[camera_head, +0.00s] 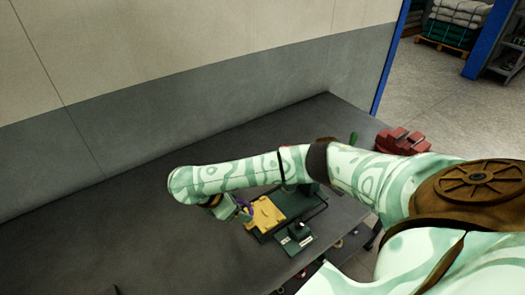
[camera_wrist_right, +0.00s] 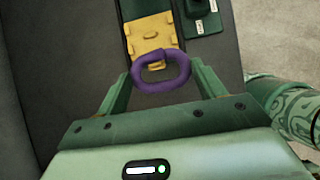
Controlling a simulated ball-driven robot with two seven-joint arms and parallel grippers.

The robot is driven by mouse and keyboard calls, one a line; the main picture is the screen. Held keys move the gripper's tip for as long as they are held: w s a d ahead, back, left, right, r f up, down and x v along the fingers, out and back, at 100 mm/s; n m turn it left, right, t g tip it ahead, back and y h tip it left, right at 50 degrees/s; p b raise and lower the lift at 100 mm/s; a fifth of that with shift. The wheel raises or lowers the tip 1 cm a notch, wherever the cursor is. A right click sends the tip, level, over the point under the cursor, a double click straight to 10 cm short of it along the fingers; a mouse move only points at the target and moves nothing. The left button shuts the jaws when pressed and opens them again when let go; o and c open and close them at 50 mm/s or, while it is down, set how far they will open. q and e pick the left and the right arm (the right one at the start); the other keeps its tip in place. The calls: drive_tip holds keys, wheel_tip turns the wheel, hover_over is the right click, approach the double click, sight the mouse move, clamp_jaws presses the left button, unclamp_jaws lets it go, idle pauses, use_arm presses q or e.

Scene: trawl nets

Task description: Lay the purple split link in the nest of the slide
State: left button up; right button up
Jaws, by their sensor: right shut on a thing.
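The purple split link (camera_wrist_right: 147,84) is an oval ring held between the fingertips of my right gripper (camera_wrist_right: 160,78) in the wrist view. In the head view a sliver of the link (camera_head: 247,214) shows beside the right gripper (camera_head: 243,212). The yellow slide (camera_wrist_right: 152,36) lies just beyond the link, on a dark green base. The link overlaps the slide's near edge in the wrist view; I cannot tell whether they touch. The slide also shows in the head view (camera_head: 266,213), right of the gripper. My left gripper is not in view.
A green control box (camera_head: 293,238) with a black knob stands beside the slide. A red object (camera_head: 402,141) sits near the table's far right end.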

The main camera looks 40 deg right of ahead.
drive_tip(key=b, duration=0.7)
approach(266, 211)
drive_tip(key=d, duration=0.1)
drive_tip(key=d+f, duration=0.1)
drive_tip(key=shift+s+d+f, duration=0.2)
drive_tip(key=shift+s+d, duration=0.05)
drive_tip(key=shift+d+f, duration=0.25)
drive_tip(key=shift+f, duration=0.05)
drive_tip(key=f+b, duration=0.2)
drive_tip(key=f, duration=0.1)
drive_tip(key=shift+d+f+b, duration=0.2)
drive_tip(key=shift+f+b, duration=0.1)
drive_tip(key=shift+b, duration=0.05)
drive_tip(key=shift+r, duration=0.2)
drive_tip(key=o, duration=1.2)
drive_tip(key=shift+f, duration=0.1)
